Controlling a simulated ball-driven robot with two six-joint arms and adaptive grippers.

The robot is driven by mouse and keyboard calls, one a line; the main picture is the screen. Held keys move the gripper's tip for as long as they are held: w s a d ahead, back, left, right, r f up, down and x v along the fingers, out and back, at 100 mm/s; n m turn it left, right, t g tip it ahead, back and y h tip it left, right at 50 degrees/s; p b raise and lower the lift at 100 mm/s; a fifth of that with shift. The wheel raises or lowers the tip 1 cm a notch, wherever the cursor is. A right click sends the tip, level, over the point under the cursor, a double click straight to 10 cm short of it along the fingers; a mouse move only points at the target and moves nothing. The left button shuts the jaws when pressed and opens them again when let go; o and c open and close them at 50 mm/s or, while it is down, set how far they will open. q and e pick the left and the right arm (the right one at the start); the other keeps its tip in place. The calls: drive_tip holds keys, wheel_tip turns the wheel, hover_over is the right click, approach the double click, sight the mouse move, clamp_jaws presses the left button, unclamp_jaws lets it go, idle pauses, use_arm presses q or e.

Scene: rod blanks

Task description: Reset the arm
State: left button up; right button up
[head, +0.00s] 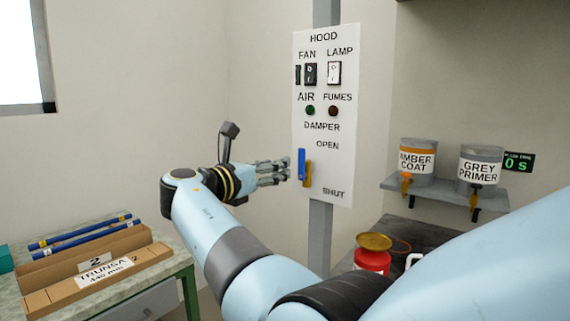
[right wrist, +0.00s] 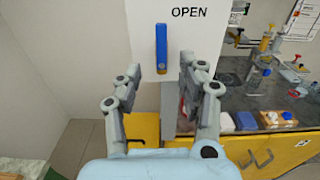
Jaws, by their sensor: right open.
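My right gripper (head: 286,168) reaches out in front of the white hood panel (head: 325,60). It is open, and its fingertips lie close to the blue damper lever (head: 301,164). In the right wrist view the two fingers of the gripper (right wrist: 160,70) stand apart with nothing between them. The blue lever (right wrist: 161,45) hangs upright beyond and a little above the fingertips. Whether a finger touches it I cannot tell. The lever sits nearer the OPEN mark than the SHUT mark. My left gripper is out of view.
A bench (head: 185,262) at the left holds blue rods (head: 80,232) and a cardboard box marked TRUNSA (head: 105,281). An AMBER COAT pot (head: 416,160) and a GREY PRIMER pot (head: 479,168) stand on a shelf at right. A red can (head: 371,261) is below.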

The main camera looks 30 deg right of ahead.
drive_tip(key=shift+s+a, duration=0.2)
drive_tip(key=shift+a, duration=0.15)
drive_tip(key=s+f+m+y+b, duration=0.1)
drive_tip(key=s+f+y+b, duration=0.15)
drive_tip(key=f, duration=1.25)
drive_tip(key=s+f+y+b, duration=0.15)
drive_tip(key=f+y, duration=0.25)
drive_tip(key=f, duration=1)
drive_tip(key=s+f+m+g+y+b, duration=0.1)
drive_tip(key=s+f+m, duration=0.1)
drive_tip(key=s+f, duration=0.45)
drive_tip(key=s+a+f+m+y+b, duration=0.15)
drive_tip(key=s+f, duration=0.25)
drive_tip(key=f, duration=0.5)
drive_tip(key=s+d+f+m+g+y, duration=0.1)
drive_tip(key=s+f+y, duration=0.1)
drive_tip(key=s+f, duration=0.45)
drive_tip(key=s+f+m+g+y+b, duration=0.3)
drive_tip(key=s+f+m, duration=0.5)
drive_tip(key=s+f, duration=1.2)
drive_tip(key=s+d+f+m+y+b, duration=0.1)
drive_tip(key=s+m, duration=0.3)
drive_tip(key=s, duration=0.6)
drive_tip(key=s+d+f+m+g+b, duration=0.1)
drive_tip(key=s+f+m, duration=0.2)
drive_tip(key=s, duration=0.7)
drive_tip(key=shift+s+f+m+y, duration=0.3)
drive_tip(key=shift+m+y, duration=0.1)
drive_tip(key=shift+m, duration=0.65)
